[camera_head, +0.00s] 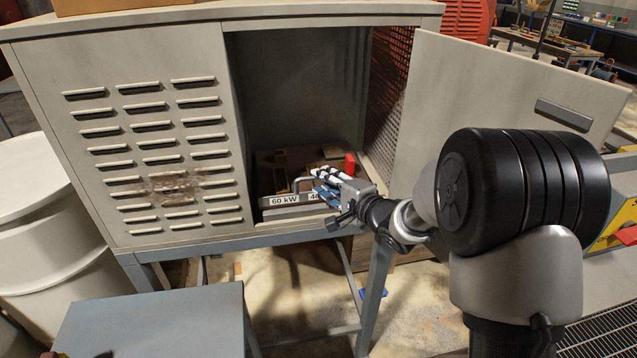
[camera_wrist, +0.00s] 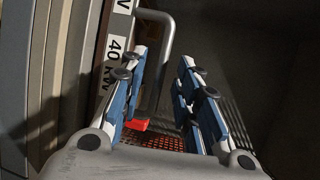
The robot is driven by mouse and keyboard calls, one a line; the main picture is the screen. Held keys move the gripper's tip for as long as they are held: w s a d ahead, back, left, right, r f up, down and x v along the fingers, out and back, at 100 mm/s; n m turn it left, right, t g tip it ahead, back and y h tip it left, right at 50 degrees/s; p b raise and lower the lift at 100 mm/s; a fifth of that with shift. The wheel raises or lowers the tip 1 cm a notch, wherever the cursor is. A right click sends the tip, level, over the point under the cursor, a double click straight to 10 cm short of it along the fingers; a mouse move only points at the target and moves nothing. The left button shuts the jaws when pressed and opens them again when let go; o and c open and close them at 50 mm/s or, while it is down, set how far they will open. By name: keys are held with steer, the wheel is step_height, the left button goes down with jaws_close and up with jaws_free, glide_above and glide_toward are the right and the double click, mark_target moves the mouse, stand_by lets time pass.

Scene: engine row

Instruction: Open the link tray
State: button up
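The link tray (camera_head: 275,203) sits low in the open cabinet, its front edge labelled "60 kW" and "40 kW". It also shows at the left of the wrist view (camera_wrist: 120,28). A grey bar handle (camera_wrist: 167,45) stands up from the tray front; in the head view it is partly hidden by my fingers. My gripper (camera_head: 322,182) reaches in at the cabinet's mouth. In the wrist view its two blue-and-white fingers (camera_wrist: 162,60) are apart, with the handle showing in the gap between them. I cannot tell whether either finger touches it.
The cabinet's right door (camera_head: 500,95) stands open beside my arm; the louvred left panel (camera_head: 150,150) is closed. A red piece (camera_head: 350,164) is behind my gripper. A grey table (camera_head: 155,325) is at the front left, and a pale drum (camera_head: 45,210) stands at the left.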

steer(key=shift+b+x, duration=0.35)
steer(key=shift+x, duration=1.35)
steer(key=shift+c, duration=0.6)
jaws_close()
